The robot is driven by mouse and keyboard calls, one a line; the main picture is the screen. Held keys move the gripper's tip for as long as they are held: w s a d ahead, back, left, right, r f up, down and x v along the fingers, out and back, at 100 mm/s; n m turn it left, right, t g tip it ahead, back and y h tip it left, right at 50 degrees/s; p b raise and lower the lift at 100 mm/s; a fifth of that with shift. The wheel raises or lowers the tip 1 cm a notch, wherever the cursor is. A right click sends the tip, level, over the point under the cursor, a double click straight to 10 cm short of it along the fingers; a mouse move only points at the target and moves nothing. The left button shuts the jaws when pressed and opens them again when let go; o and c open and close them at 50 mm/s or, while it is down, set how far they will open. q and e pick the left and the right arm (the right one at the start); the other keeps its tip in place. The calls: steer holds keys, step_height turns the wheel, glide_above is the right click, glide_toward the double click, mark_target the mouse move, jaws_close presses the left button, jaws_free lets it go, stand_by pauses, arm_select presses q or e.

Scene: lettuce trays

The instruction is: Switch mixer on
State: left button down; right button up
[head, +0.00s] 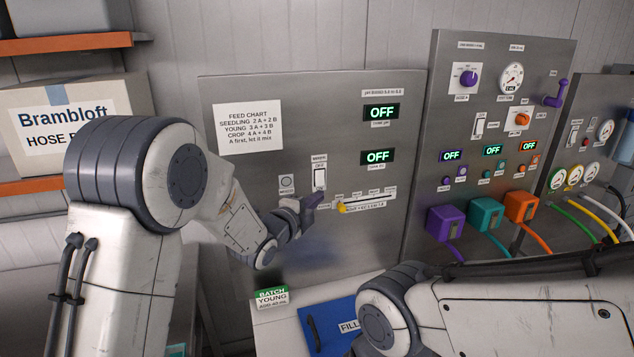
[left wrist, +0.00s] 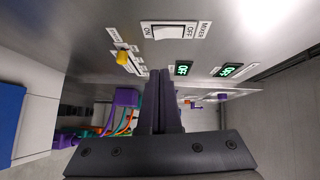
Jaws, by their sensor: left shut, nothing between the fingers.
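The mixer switch (head: 319,179) is a white rocker in a dark frame on the grey steel panel. It also shows at the top of the left wrist view (left wrist: 174,32), with ON at its left end and OFF at its right. I cannot tell which way the rocker is tipped. My left gripper (head: 314,200) is shut and empty, its tips just below the switch in the head view. In the left wrist view its dark fingers (left wrist: 165,74) point along the panel, apart from the switch. My right gripper is out of view.
Two displays (head: 381,112) (head: 378,157) read OFF. A yellow slider knob (head: 342,207) and a round button (head: 287,184) flank the switch. Purple, teal and orange pump boxes (head: 521,206) stand at right. My right arm crosses the lower right, near a blue FILL panel (head: 330,325).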

mark_target(324, 184)
arm_select(q)
steer(key=shift+w+f+p, duration=0.2)
steer(key=shift+w+p, duration=0.65)
steer(key=shift+w, duration=0.8)
steer(key=shift+w+f+p, duration=0.2)
steer(key=shift+w+p, duration=0.65)
steer(key=shift+w, duration=0.75)
